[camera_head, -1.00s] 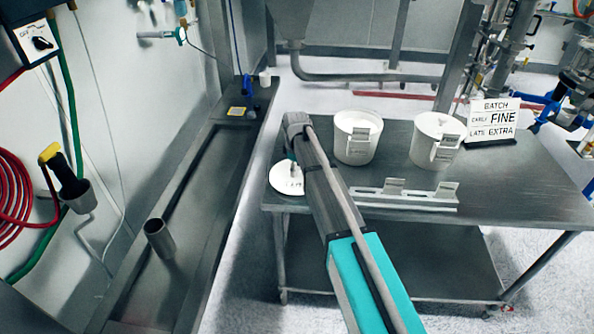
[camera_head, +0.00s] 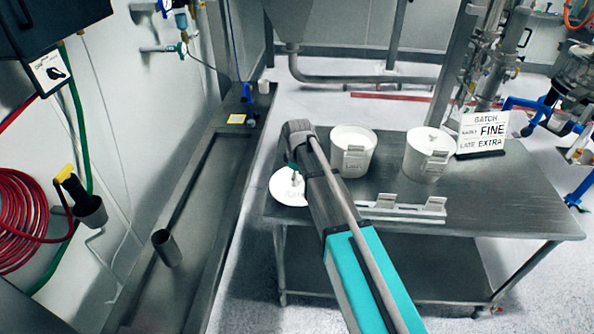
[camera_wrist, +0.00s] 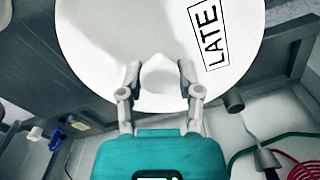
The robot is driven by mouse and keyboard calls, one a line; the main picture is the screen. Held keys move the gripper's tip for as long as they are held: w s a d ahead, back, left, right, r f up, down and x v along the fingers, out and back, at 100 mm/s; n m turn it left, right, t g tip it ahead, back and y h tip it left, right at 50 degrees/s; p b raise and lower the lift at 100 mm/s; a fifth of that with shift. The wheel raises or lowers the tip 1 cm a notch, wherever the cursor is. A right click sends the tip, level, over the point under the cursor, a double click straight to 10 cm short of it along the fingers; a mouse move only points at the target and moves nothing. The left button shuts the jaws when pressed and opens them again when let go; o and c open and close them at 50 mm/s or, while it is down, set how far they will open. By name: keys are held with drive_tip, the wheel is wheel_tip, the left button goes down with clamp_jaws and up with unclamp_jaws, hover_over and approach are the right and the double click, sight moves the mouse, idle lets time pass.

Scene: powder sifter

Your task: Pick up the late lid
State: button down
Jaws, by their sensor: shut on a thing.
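The late lid is a round white disc with a boxed black "LATE" label and a raised white knob; it fills the upper wrist view (camera_wrist: 105,45). In the head view the lid (camera_head: 284,190) shows at the left end of the steel table (camera_head: 400,228), partly over its edge. My gripper (camera_wrist: 160,75) is shut on the lid's knob, one finger on each side. In the head view my arm hides most of the gripper and part of the lid. I cannot tell whether the lid touches the table.
Two white tubs (camera_head: 353,162) (camera_head: 427,163) stand on the table behind a metal bracket strip (camera_head: 400,207). A batch sign (camera_head: 482,133) reads FINE and LATE EXTRA. A steel trough (camera_head: 190,220) with a grey cup (camera_head: 167,248) runs along the left wall.

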sight(301, 200)
drive_tip(key=s+r, duration=0.1)
drive_tip(key=s, duration=0.1)
drive_tip(key=s+d+r+p, duration=0.1)
drive_tip(key=s, duration=0.1)
drive_tip(key=s+r+p, duration=0.1)
drive_tip(key=s, duration=0.2)
drive_tip(key=shift+d, duration=0.25)
idle(0.3)
drive_tip(key=shift+f+b, duration=0.85)
drive_tip(key=shift+f, duration=0.15)
drive_tip(key=shift+r, duration=0.1)
drive_tip(key=shift+a, duration=0.1)
